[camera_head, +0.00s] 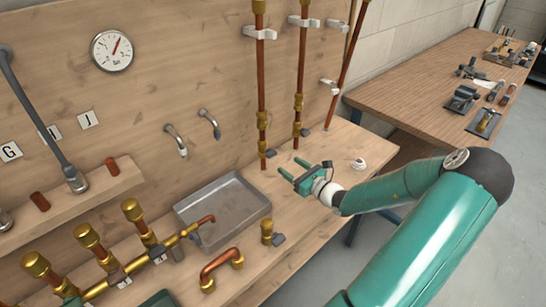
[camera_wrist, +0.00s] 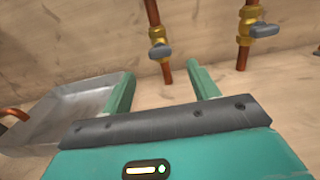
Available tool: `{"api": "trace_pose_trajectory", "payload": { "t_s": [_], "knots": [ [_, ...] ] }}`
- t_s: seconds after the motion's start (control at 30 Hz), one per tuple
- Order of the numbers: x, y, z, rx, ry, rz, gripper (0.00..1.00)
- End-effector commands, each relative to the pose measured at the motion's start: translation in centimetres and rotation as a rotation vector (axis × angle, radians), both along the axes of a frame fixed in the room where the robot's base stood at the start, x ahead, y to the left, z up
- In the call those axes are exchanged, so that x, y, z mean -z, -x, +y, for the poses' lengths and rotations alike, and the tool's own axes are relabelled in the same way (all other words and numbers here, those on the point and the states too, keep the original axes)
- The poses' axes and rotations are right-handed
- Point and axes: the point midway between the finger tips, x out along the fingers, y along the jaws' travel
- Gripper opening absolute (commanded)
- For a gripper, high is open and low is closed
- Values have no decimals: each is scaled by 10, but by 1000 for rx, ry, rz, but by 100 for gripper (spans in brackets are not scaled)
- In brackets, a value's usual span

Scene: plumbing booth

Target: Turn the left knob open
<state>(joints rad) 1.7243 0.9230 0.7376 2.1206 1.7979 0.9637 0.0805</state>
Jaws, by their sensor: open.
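Two copper pipes with brass valves run up the wooden back wall. The left knob, a grey lever, is low on the left pipe in the head view (camera_head: 270,153) and in the wrist view (camera_wrist: 161,51). The right knob (camera_wrist: 265,30) is a similar grey lever, also in the head view (camera_head: 305,132). My gripper (camera_head: 289,166) is open and empty, its two green fingers pointing at the wall near the left pipe. In the wrist view, the left knob appears between and beyond the fingertips (camera_wrist: 160,70), apart from them.
A grey metal tray (camera_head: 228,226) lies left of my gripper on the bench. A brass fitting with a grey lever (camera_head: 267,232) and a bent copper pipe (camera_head: 221,262) are nearer the front. A brass manifold (camera_head: 125,268) stands at left. A white ring (camera_head: 358,164) lies to the right.

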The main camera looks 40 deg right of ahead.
Motion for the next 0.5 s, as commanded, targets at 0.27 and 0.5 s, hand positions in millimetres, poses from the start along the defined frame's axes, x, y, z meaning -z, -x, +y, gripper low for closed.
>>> {"api": "trace_pose_trajectory", "payload": {
  "t_s": [0.27, 0.5],
  "knots": [
    [0, -56, 5, -5, -1, -2, 60],
    [0, -83, 7, -5, -1, 0, 60]
  ]
}}
